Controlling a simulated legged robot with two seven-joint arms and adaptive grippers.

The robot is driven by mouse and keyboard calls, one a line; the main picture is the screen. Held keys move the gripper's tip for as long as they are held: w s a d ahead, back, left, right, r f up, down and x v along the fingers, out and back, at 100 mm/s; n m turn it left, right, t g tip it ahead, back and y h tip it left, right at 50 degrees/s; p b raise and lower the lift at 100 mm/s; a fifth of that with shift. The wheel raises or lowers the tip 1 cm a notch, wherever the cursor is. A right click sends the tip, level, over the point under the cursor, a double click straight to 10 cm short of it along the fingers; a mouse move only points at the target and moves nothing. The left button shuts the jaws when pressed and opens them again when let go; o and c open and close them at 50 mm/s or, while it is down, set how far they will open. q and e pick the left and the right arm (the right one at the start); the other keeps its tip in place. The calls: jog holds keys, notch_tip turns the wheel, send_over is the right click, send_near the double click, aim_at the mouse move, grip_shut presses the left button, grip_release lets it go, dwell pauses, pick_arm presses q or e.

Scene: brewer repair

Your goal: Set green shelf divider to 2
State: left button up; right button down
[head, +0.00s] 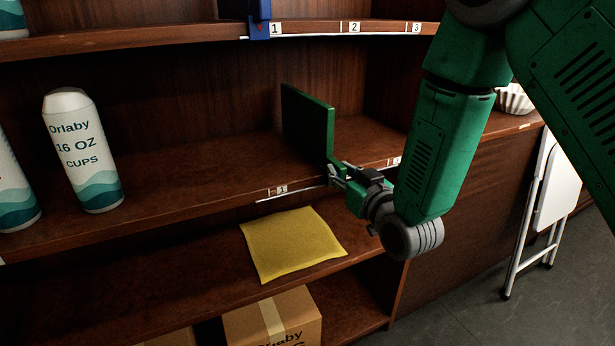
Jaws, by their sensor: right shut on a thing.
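The green shelf divider (308,126) stands upright on the middle shelf, right of centre in the head view. My right gripper (338,176) is shut on its lower front edge. A label strip runs along the shelf's front edge; the mark 1 (281,190) lies left of the divider. Another mark (394,162) shows to the right, partly covered by my arm, and its number cannot be read. The part of the strip between them, where a 2 might be, is hidden behind my right gripper. My left gripper is not in view.
A blue divider (259,18) stands at mark 1 on the upper shelf. White cup sleeves (83,150) stand at the left of the middle shelf. A yellow cloth (292,244) lies on the shelf below, above a cardboard box (272,318). A folded white chair (555,185) stands right.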

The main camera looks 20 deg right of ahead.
jog(key=shift+s+d+f, duration=0.1)
jog(key=shift+d+f, duration=0.15)
jog(key=shift+d, duration=0.3)
jog(key=shift+a, duration=0.35)
jog(key=c, duration=1.5)
grip_release()
jog(key=shift+r, duration=0.15)
jog(key=shift+d, duration=0.15)
jog(key=shift+s+d, duration=0.1)
jog(key=shift+s, duration=0.4)
jog(key=s, duration=0.6)
jog(key=shift+s, duration=0.2)
